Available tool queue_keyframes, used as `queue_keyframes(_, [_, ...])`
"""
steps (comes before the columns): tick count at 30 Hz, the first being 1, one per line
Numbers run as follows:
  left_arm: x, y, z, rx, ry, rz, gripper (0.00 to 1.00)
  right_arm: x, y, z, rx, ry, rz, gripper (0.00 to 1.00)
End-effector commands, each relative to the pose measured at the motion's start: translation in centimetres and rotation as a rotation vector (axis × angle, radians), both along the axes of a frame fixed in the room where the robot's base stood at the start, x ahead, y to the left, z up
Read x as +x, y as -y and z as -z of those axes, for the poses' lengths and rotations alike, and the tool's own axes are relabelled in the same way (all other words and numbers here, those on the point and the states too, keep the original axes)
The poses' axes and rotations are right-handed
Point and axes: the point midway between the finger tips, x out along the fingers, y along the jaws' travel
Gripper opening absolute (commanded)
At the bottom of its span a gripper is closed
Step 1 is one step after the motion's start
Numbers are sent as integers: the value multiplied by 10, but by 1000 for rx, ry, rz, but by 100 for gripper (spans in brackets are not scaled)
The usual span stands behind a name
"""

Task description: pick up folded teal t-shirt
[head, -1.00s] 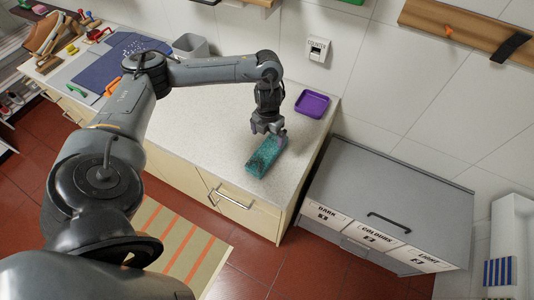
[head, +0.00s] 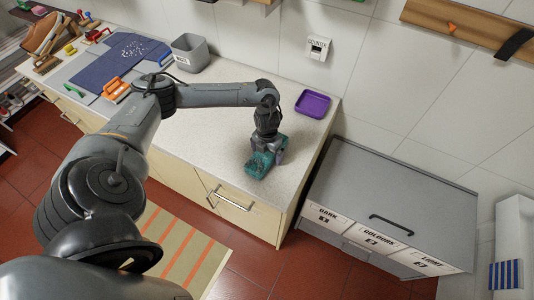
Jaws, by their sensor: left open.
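The folded teal t-shirt (head: 257,170) lies on the pale countertop near its front right part, as a small dark teal bundle. My left gripper (head: 268,153) comes down over it from above, its fingers open and at the shirt's level, one on its right side. The gripper hides the upper part of the shirt. I cannot tell whether the fingers touch the cloth. My right gripper is not in view.
A purple tray (head: 312,104) sits behind and to the right on the counter (head: 215,125). A grey bin (head: 190,52), an orange-handled item (head: 117,91) and a blue cloth (head: 120,62) are at the left. A grey sorting cabinet (head: 400,195) labelled dark, colours and light stands at the right.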

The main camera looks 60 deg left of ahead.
Motion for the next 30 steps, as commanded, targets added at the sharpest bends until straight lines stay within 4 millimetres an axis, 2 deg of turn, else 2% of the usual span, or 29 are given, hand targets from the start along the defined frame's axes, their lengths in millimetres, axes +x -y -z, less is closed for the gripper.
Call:
queue_keyframes(7, [0,0,2,1,0,0,100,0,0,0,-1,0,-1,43])
queue_keyframes(15, [0,0,1,1,0,0,59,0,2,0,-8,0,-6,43])
queue_keyframes(18, [0,0,1,1,0,0,47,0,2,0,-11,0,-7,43])
queue_keyframes(30, [0,0,-6,0,1,1,47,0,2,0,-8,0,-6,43])
